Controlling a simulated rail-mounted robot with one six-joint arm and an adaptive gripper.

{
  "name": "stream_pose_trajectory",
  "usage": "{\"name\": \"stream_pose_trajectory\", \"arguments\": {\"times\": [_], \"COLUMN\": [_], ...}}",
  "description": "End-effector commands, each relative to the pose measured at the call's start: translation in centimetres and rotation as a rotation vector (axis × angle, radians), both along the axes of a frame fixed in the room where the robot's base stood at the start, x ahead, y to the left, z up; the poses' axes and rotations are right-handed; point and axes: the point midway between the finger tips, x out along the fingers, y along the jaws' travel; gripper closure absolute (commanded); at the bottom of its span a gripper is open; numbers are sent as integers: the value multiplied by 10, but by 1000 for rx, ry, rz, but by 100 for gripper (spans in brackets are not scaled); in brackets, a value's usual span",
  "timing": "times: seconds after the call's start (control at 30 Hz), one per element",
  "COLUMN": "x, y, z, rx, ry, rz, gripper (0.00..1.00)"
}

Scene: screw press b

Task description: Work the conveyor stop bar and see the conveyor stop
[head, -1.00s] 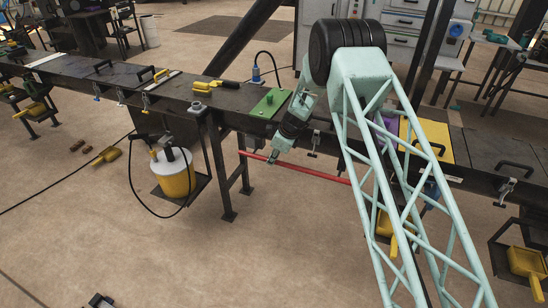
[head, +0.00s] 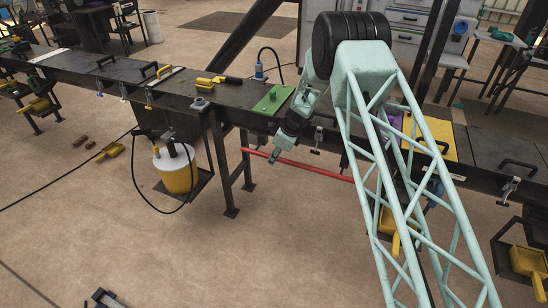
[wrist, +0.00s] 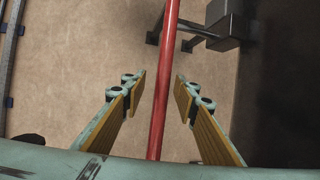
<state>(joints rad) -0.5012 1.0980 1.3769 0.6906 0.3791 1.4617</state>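The red stop bar (head: 315,170) is a long thin rod along the front of the conveyor, below its edge. My gripper (head: 275,157) is at the left part of this bar, pointing down in the head view. In the wrist view the bar (wrist: 165,70) runs top to bottom through the gap of my gripper (wrist: 159,88). The two fingers stand apart, one on each side of the bar, with gaps showing on both sides. The bar looks nearer the right finger. I cannot tell how deep it lies between them.
The dark conveyor table (head: 180,90) runs behind the bar, with a green plate (head: 271,101) and a yellow plate (head: 436,138) on it. A white and yellow bucket (head: 175,170) stands left of a table leg (head: 221,170).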

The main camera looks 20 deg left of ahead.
Motion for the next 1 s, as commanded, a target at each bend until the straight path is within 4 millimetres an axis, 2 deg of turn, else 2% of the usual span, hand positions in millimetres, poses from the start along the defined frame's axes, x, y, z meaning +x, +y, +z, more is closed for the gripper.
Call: {"name": "stream_pose_trajectory", "arguments": {"times": [0.37, 1.0], "x": [-4, -17], "y": [-8, -34], "z": [20, 82], "rx": [0, 1], "ry": [-1, -1], "rz": [0, 0], "gripper": [72, 72]}}
